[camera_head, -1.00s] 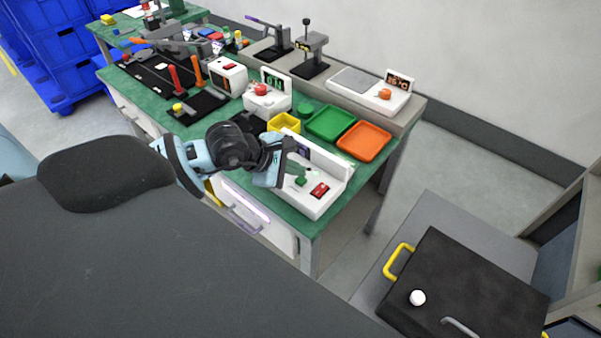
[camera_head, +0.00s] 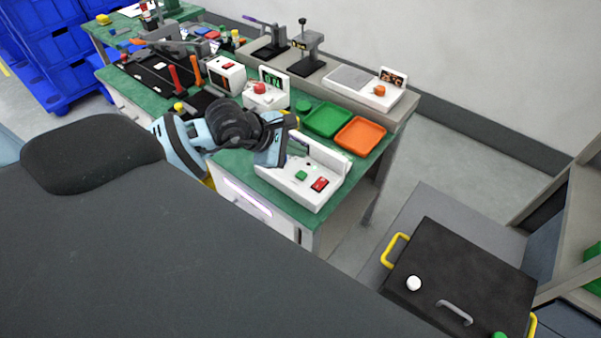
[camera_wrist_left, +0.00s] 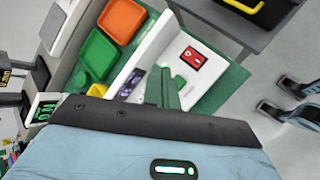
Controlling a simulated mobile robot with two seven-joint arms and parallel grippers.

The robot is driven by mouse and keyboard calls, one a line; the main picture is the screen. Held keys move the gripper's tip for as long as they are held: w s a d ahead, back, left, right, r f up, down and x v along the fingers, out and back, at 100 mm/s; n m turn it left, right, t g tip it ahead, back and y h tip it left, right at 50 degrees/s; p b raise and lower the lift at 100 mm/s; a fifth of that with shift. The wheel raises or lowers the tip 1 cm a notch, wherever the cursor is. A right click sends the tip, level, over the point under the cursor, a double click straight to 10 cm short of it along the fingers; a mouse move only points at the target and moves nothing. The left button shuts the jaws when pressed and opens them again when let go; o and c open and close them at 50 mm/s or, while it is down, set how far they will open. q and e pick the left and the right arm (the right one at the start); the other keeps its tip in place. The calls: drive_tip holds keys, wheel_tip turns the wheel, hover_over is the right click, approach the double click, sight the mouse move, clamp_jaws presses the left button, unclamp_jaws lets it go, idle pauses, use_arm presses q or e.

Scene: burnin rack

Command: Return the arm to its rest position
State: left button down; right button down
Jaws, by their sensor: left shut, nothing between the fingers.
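My left arm comes in from the left in the head view, with the left gripper (camera_head: 283,160) over the near end of the green workbench (camera_head: 292,208). The gripper is shut and empty beside the white test box (camera_head: 325,160) with a green button and a red switch. In the left wrist view the two green fingers (camera_wrist_left: 163,88) are together, in front of the same white box (camera_wrist_left: 172,48). In the head view the fingertips are mostly hidden by the gripper body.
A green tray (camera_head: 327,119) and an orange tray (camera_head: 360,137) lie behind the white box. Presses and a scale (camera_head: 365,90) stand on the back shelf. A black-lidded case (camera_head: 460,275) with yellow handles is at right. Open floor lies between bench and case.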

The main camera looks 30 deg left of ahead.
idle(0.7)
use_arm(q)
drive_tip(key=s+d+h, duration=0.1)
drive_tip(key=s+d+f+n+h, duration=0.1)
drive_tip(key=d, duration=0.1)
drive_tip(key=d+f+n+h, duration=0.1)
drive_tip(key=d, duration=0.1)
drive_tip(key=shift+s+d+g, duration=0.2)
drive_tip(key=shift+s+g, duration=0.1)
drive_tip(key=shift+s, duration=0.1)
drive_tip(key=s+d+n+t+h, duration=0.55)
drive_tip(key=d+n, duration=0.25)
drive_tip(key=n, duration=0.7)
drive_tip(key=s+a+f+n+g+y, duration=0.1)
drive_tip(key=s+f+n+y, duration=0.4)
drive_tip(key=s+f+n, duration=0.5)
drive_tip(key=s+a+f+n+g+y, duration=0.2)
drive_tip(key=s+f+n+y, duration=0.4)
drive_tip(key=n, duration=1.5)
drive_tip(key=s+f+g, duration=0.1)
drive_tip(key=s+f, duration=0.3)
drive_tip(key=f, duration=0.2)
drive_tip(key=shift+s+n, duration=0.3)
drive_tip(key=shift+n, duration=0.1)
